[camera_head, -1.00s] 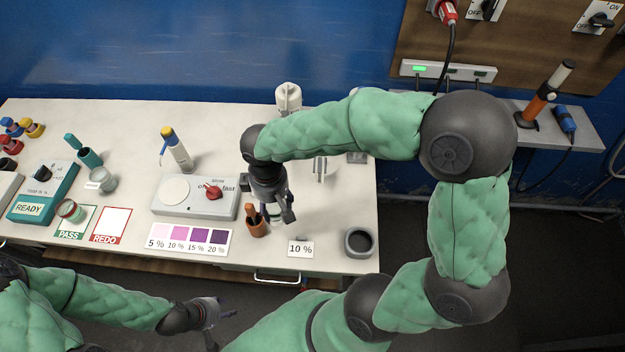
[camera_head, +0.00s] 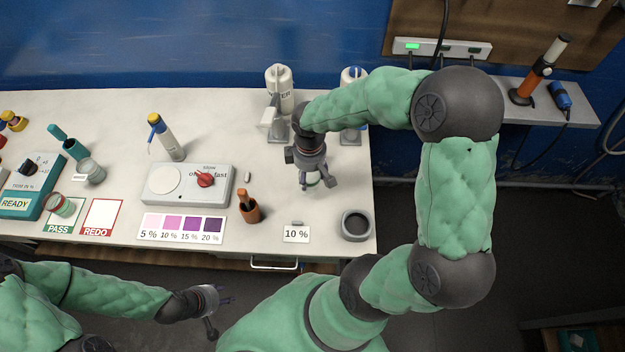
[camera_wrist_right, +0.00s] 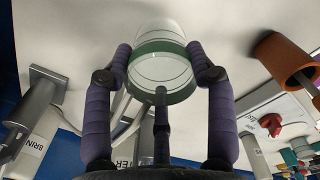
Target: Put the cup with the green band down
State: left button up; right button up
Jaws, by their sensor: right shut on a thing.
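The cup with the green band (camera_wrist_right: 160,62) is clear and sits between the purple fingers of my right gripper (camera_wrist_right: 162,72) in the right wrist view. The fingers are shut on it around the green band. In the head view my right gripper (camera_head: 314,183) hangs over the white table, right of the grey stirrer, and the cup (camera_head: 313,181) is mostly hidden under it. I cannot tell whether the cup touches the table. My left gripper (camera_head: 214,302) is at the lower left, in front of the table's front edge, with its fingers apart and nothing between them.
The stirrer (camera_head: 188,184) is to the left. White bottles (camera_head: 280,88) stand behind. The table is clear between the gripper and the card.

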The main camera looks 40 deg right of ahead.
aim_at(313, 180)
jog(key=shift+d+f, duration=0.3)
jog(key=shift+f, duration=0.05)
jog(key=f, duration=0.1)
jog(key=f+b, duration=0.1)
jog(key=f, duration=0.1)
jog(key=shift+d+f, duration=0.2)
jog(key=shift+f, duration=0.05)
jog(key=shift+r, duration=0.1)
jog(key=shift+f, duration=0.25)
jog(key=o, duration=1.3)
jog(key=shift+r, duration=0.2)
